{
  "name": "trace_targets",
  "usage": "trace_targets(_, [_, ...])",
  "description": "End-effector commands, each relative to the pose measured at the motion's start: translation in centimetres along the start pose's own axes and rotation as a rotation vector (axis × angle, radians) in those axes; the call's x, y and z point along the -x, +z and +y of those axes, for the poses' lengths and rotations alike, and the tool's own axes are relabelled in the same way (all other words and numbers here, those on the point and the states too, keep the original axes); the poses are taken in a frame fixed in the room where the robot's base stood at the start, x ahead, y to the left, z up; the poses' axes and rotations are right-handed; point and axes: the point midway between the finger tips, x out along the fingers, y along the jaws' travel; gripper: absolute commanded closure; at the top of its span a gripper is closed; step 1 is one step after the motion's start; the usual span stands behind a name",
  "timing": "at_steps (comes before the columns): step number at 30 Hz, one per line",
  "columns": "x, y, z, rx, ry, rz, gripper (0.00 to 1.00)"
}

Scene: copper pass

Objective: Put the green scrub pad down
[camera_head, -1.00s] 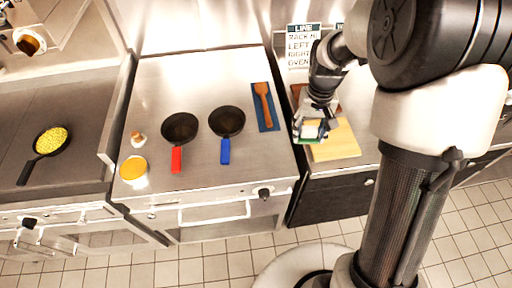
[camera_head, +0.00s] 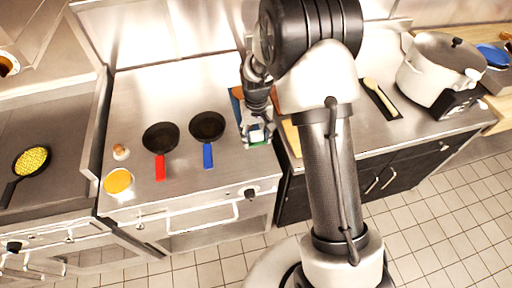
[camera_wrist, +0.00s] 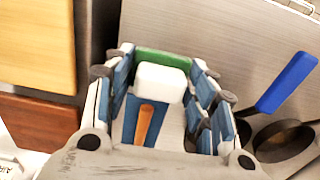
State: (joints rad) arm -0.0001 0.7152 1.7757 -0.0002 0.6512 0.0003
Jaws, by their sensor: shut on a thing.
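The green scrub pad (camera_wrist: 165,58) shows in the wrist view as a green strip between my fingertips, with a white block (camera_wrist: 160,82) against it. I cannot tell whether the two are one piece. My gripper (camera_wrist: 163,95) is shut on the pad. In the head view my gripper (camera_head: 257,138) hangs over the right part of the steel worktop, beside the wooden board's left edge. Below it in the wrist view lie a blue mat (camera_wrist: 130,122) and an orange-brown spoon (camera_wrist: 145,124). My gripper hides much of both in the head view.
A pan with a blue handle (camera_head: 207,155) and one with a red handle (camera_head: 160,168) stand left of my gripper. A pale wooden board (camera_wrist: 35,40) and a darker brown board (camera_wrist: 40,120) lie on its other side. Bare steel (camera_head: 200,90) lies behind the pans.

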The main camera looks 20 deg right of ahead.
Motion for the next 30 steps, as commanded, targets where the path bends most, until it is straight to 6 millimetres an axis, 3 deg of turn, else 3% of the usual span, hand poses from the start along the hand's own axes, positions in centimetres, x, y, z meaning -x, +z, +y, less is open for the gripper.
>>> trace_targets(8, [-2.4, 0.0, 0.0, 0.000, 0.000, -0.001, 0.77])
trace_targets(15, [-5.7, 0.0, 0.0, 0.000, 0.000, 0.000, 0.77])
trace_targets(26, [-6.1, -0.1, 0.0, 0.000, 0.000, 0.001, 0.77])
trace_targets(27, [-6.2, 0.0, 0.0, 0.000, 0.000, 0.001, 0.48])
trace_targets(30, [-6.0, 0.0, 0.0, 0.000, 0.000, 0.001, 0.42])
